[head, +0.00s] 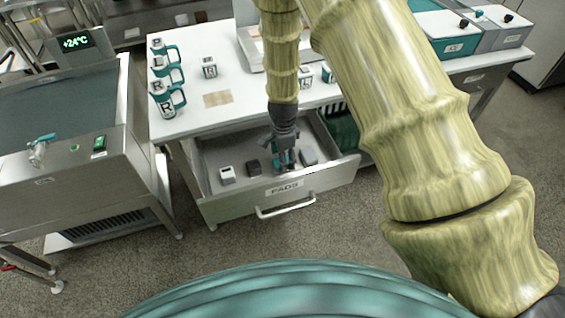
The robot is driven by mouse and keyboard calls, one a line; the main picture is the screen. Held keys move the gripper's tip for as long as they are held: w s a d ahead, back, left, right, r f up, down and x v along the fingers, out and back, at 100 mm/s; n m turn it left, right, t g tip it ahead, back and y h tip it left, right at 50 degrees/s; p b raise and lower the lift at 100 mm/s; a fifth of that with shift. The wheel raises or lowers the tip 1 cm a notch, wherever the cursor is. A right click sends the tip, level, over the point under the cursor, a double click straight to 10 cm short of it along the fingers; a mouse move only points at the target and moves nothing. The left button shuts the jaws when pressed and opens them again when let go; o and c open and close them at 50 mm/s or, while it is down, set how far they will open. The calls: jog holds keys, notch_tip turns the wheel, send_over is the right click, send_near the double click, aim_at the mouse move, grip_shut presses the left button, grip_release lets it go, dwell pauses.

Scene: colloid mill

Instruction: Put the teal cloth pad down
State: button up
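The teal cloth pad (279,159) shows as a small patch of teal at my gripper's fingers, inside the open drawer marked PADS (232,200). My gripper (284,166) points down into the drawer, with its fingers around or beside the pad. The fingers and wrist hide much of the pad. I cannot tell whether the fingers press on it, or whether it rests on the drawer floor. A white pad or block (227,175) and a dark grey one (253,167) lie to the left of my gripper. A grey one (308,157) lies close on its right.
The white table (190,122) above the drawer holds several teal-handled mugs (167,98), a marked white cube (209,67) and a tan square (217,99). A dark green basket (343,131) stands right of the drawer. A steel machine (75,170) is at the left.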

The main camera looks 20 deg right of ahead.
notch_tip(320, 180, up, 9)
jog(key=shift+b, duration=0.35)
dwell(0.6)
